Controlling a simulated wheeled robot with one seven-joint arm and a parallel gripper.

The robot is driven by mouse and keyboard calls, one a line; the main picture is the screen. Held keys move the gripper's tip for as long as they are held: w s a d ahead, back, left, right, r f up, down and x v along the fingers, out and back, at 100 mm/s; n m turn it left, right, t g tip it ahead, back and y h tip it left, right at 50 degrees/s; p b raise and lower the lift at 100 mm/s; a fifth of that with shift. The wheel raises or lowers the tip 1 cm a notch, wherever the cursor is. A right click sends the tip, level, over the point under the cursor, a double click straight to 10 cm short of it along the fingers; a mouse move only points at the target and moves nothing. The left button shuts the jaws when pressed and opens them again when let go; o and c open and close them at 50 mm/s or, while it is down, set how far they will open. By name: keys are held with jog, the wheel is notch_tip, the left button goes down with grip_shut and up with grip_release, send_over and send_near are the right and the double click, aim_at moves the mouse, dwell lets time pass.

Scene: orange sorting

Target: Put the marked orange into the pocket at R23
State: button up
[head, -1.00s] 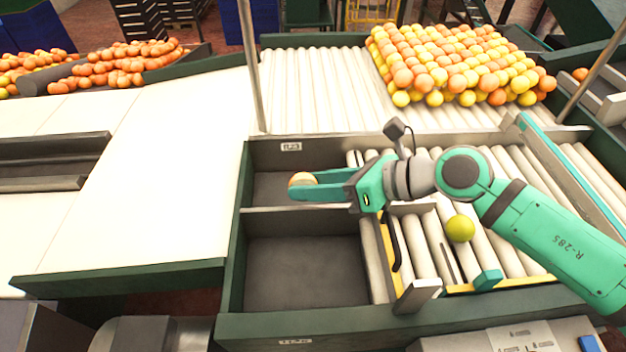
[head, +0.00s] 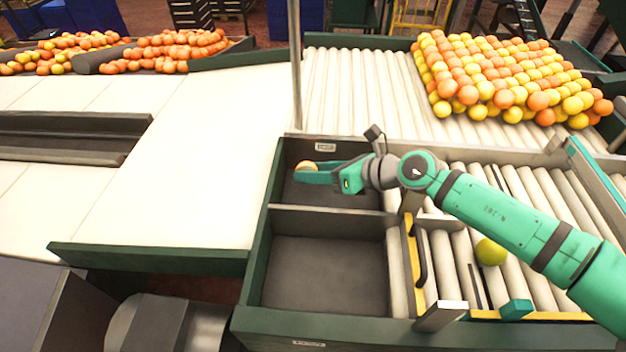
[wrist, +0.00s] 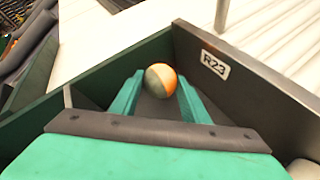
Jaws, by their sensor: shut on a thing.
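The marked orange (wrist: 160,80), part orange and part pale grey-green, is held between the fingertips of my gripper (wrist: 160,90) in the wrist view. It also shows at the tip of my gripper (head: 302,172) in the head view (head: 306,166). The gripper is shut on it. The R23 label (wrist: 215,64) is on the dark wall just beyond and to the right of the orange. The R23 pocket (head: 350,199) is the back one of two dark compartments. The orange is over its left part; its height above the floor is hard to tell.
A divider (head: 330,209) separates this pocket from an empty front pocket (head: 325,270). A yellow-green fruit (head: 491,252) lies on the rollers to the right. A thin upright pole (head: 296,70) stands behind the pocket. A fruit pile (head: 510,80) is at the back right.

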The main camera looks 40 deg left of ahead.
jog(key=shift+w+a+f, duration=0.1)
jog(key=shift+a+f, duration=0.1)
jog(key=shift+f, duration=0.8)
jog(key=shift+w+a+f, duration=0.1)
jog(key=shift+a+f, duration=0.05)
jog(key=shift+f, duration=0.85)
jog(key=shift+f, duration=0.15)
jog(key=o, duration=0.8)
jog(key=shift+w+d+r, duration=0.1)
jog(key=shift+d+r, duration=0.2)
jog(key=shift+r, duration=0.05)
jog(key=v, duration=1.1)
jog(key=shift+d+r, duration=0.1)
